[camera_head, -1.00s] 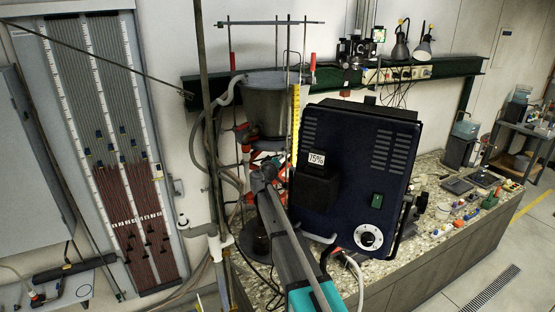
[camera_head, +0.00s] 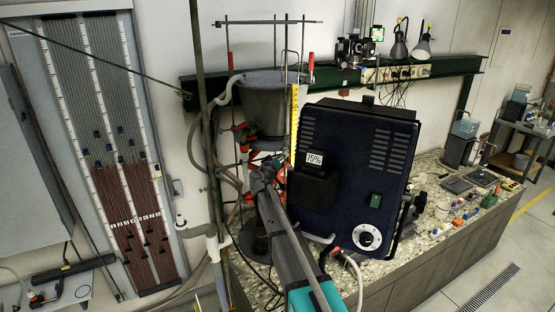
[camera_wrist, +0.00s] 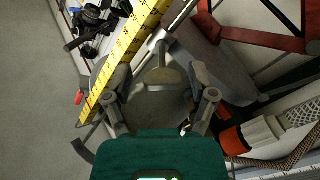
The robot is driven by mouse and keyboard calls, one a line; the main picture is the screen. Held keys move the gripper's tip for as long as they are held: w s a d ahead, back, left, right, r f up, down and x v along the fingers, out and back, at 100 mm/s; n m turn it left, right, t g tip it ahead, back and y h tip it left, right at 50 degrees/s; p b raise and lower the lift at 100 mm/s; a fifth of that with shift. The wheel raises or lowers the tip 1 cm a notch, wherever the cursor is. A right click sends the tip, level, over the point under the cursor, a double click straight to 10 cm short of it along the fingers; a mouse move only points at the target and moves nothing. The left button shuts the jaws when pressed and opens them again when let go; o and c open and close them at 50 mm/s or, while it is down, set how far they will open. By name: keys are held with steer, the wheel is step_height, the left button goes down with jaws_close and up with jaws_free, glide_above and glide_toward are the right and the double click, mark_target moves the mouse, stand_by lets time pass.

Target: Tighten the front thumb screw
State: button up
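In the wrist view, a grey metal screw with a flat, rounded head (camera_wrist: 160,76) and a stem rising to a thin rod looks like the front thumb screw. It lies between the two fingers of my gripper (camera_wrist: 160,88). The fingers stand apart, one on each side of the head, with a gap seeming to show on both sides. I cannot tell the depth between fingertips and screw. In the head view my gripper (camera_head: 263,178) is in front of the tank stand, below the grey tank (camera_head: 264,108). The screw cannot be made out there.
A yellow measuring tape (camera_wrist: 128,48) runs close by the left finger. A red-and-white fitting (camera_wrist: 236,140) is near the right finger. In the head view a large dark blue box (camera_head: 350,165) stands close right of my arm. Hoses and rods crowd the left.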

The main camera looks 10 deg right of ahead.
steer(key=shift+a, duration=0.2)
steer(key=v, duration=1.2)
steer(key=shift+d, duration=0.15)
stand_by(0.4)
